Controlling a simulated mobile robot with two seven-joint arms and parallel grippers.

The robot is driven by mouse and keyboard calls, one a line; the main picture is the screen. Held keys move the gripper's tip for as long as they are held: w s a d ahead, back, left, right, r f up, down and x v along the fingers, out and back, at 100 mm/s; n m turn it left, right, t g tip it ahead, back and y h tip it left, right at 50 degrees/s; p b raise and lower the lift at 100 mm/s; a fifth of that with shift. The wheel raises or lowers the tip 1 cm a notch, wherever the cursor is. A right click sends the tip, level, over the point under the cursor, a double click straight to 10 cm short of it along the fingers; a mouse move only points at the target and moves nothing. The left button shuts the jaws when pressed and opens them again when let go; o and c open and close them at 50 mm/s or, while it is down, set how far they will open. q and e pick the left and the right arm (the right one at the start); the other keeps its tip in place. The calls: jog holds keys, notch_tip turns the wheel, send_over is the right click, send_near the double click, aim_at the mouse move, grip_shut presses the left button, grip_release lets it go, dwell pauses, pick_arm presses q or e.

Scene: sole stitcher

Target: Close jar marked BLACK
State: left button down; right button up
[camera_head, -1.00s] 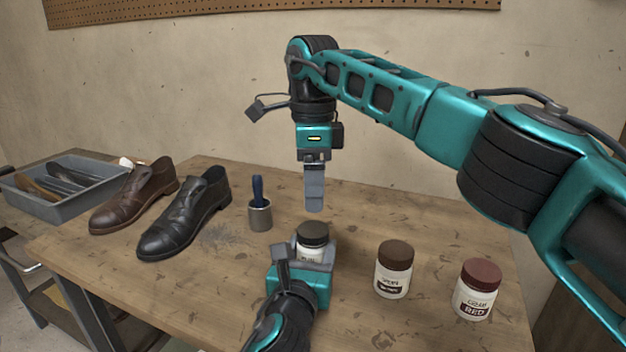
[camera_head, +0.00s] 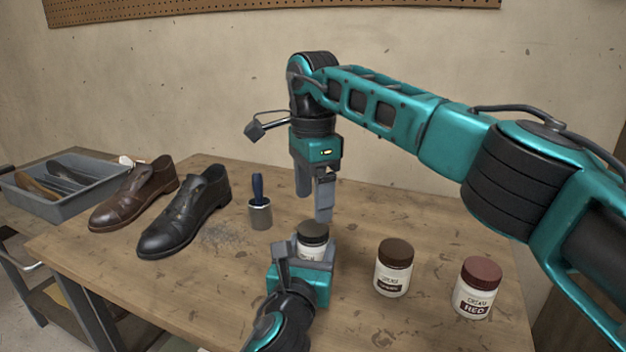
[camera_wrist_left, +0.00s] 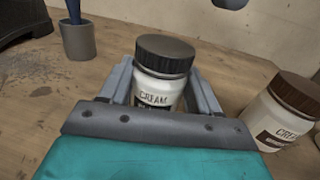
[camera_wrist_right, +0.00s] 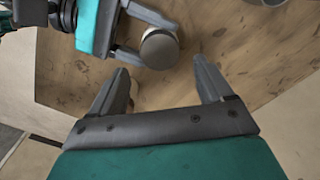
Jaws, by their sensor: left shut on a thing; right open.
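A white cream jar with a black lid (camera_head: 313,231) stands on the bench. My left gripper (camera_head: 305,252) is shut around its body. In the left wrist view the black lid (camera_wrist_left: 165,52) sits on top of the jar; I cannot tell how tightly. The jar's lower label is hidden by the gripper. My right gripper (camera_head: 314,203) is open and empty, pointing down above and slightly behind the jar. In the right wrist view the lid (camera_wrist_right: 159,48) lies beyond the open fingers (camera_wrist_right: 160,88), apart from them.
A brown-lidded jar (camera_head: 394,268) and a red-lidded jar (camera_head: 477,288) stand to the right. A metal cup with a blue-handled tool (camera_head: 260,213) stands behind left. A black shoe (camera_head: 185,220), a brown shoe (camera_head: 135,198) and a grey tray (camera_head: 70,203) are at the left.

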aim_at(313, 227)
jog(key=shift+f, duration=2.7)
jog(key=shift+c, duration=0.2)
jog(key=c, duration=1)
jog(key=m, duration=0.5)
jog(key=shift+c, duration=0.2)
jog(key=m, duration=0.3)
jog(key=shift+m, duration=0.4)
jog(key=m, duration=0.3)
jog(key=shift+m, duration=0.4)
jog(key=m, duration=0.5)
jog(key=o, duration=1.2)
jog(key=shift+o, duration=0.2)
